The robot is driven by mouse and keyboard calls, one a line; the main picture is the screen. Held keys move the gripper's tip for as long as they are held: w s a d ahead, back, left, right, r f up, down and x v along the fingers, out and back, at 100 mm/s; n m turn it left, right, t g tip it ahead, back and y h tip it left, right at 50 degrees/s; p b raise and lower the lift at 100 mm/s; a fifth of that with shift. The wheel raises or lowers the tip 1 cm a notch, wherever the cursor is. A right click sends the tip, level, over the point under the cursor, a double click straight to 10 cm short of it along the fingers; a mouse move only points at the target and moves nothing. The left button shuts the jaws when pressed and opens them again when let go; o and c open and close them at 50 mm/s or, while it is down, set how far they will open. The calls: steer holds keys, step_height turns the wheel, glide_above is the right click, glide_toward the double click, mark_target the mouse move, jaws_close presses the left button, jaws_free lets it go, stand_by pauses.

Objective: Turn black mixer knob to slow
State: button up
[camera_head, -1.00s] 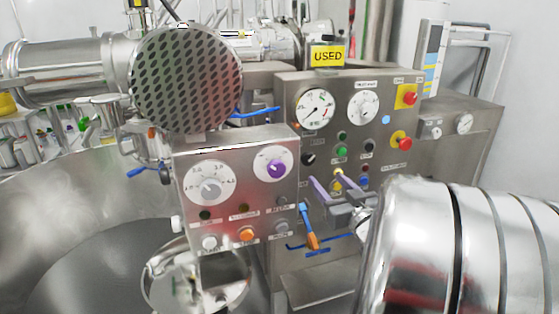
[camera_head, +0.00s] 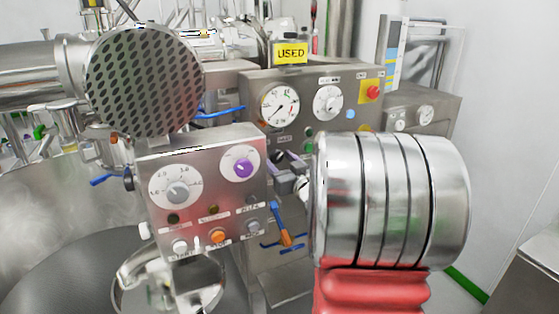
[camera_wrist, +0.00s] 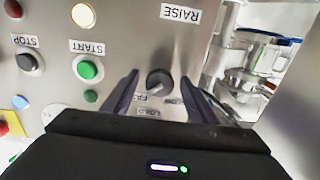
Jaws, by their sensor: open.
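The black knob (camera_wrist: 159,82) shows in the wrist view on a steel panel whose labels appear upside down. A pale pointer mark shows on it; small labels beside it are partly hidden, and I cannot read its setting surely. My gripper (camera_wrist: 160,78) is open, its two dark fingers on either side of the knob, with gaps visible between. I cannot tell how far the fingertips are from the panel. In the head view my gripper (camera_head: 284,169) is at the rear control panel (camera_head: 258,130), right of the nearer box; the knob is not clear there.
Nearby are a green START button (camera_wrist: 90,70), a black STOP button (camera_wrist: 30,62) and a red button (camera_head: 373,92). A blue-orange valve handle (camera_head: 283,224) sits just below.

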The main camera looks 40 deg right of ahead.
steer(key=c, duration=1.1)
steer(key=shift+o, duration=0.2)
steer(key=shift+s+d, duration=0.1)
